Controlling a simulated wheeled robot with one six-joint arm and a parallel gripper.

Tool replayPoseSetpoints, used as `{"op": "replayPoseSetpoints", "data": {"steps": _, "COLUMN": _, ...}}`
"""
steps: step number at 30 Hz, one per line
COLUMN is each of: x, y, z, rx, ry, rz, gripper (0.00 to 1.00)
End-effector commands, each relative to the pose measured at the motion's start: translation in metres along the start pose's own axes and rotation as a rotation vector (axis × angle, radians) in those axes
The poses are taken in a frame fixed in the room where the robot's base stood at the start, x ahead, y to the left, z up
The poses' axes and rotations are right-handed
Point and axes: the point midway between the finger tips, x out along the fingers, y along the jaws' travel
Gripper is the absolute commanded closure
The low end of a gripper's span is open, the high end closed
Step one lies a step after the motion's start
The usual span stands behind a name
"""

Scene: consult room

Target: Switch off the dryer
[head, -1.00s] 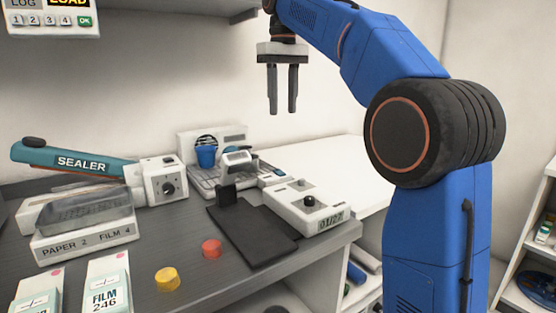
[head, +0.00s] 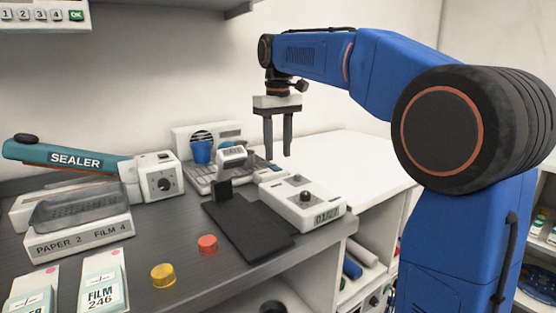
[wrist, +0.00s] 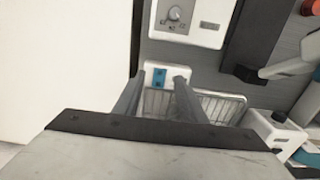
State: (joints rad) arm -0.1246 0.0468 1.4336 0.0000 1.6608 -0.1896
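The dryer appears to be the unit with a round fan opening (head: 203,134) at the back of the counter and a wire tray in front. I see no label naming it. A small white box (head: 268,174) with a blue switch is at the tray's right end. In the wrist view the blue switch (wrist: 159,77) shows between my fingertips, beside the wire basket (wrist: 222,105). I cannot tell which way it is set. My gripper (head: 278,149) points down above that box, its fingers apart with nothing between them. It also shows in the wrist view (wrist: 160,84).
The sealer (head: 75,157) is further left. The white surface (head: 350,165) at right is clear.

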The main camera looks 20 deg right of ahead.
Motion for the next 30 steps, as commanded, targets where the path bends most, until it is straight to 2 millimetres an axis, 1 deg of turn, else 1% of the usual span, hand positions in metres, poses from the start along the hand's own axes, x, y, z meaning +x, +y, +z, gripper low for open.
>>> {"op": "replayPoseSetpoints", "data": {"steps": 3, "x": 0.017, "y": 0.0, "z": 0.0, "rx": 0.0, "ry": -0.002, "rz": 0.0, "gripper": 0.62}}
{"op": "replayPoseSetpoints", "data": {"steps": 7, "x": 0.028, "y": 0.0, "z": 0.0, "rx": 0.0, "ry": -0.002, "rz": 0.0, "gripper": 0.62}}
{"op": "replayPoseSetpoints", "data": {"steps": 12, "x": 0.034, "y": 0.0, "z": 0.0, "rx": 0.0, "ry": 0.0, "rz": 0.0, "gripper": 0.62}}
{"op": "replayPoseSetpoints", "data": {"steps": 19, "x": 0.034, "y": 0.0, "z": 0.0, "rx": 0.0, "ry": 0.0, "rz": 0.0, "gripper": 0.62}}
{"op": "replayPoseSetpoints", "data": {"steps": 20, "x": 0.034, "y": 0.0, "z": 0.0, "rx": 0.0, "ry": 0.0, "rz": 0.0, "gripper": 0.67}}
{"op": "replayPoseSetpoints", "data": {"steps": 21, "x": 0.034, "y": 0.0, "z": 0.0, "rx": 0.0, "ry": 0.0, "rz": 0.0, "gripper": 0.77}}
{"op": "replayPoseSetpoints", "data": {"steps": 23, "x": 0.034, "y": 0.0, "z": 0.0, "rx": 0.0, "ry": 0.0, "rz": 0.0, "gripper": 0.91}}
{"op": "replayPoseSetpoints", "data": {"steps": 24, "x": 0.034, "y": 0.0, "z": 0.0, "rx": 0.0, "ry": 0.0, "rz": 0.0, "gripper": 1.0}}
{"op": "replayPoseSetpoints", "data": {"steps": 30, "x": 0.034, "y": 0.0, "z": -0.001, "rx": 0.0, "ry": -0.01, "rz": 0.0, "gripper": 1.0}}
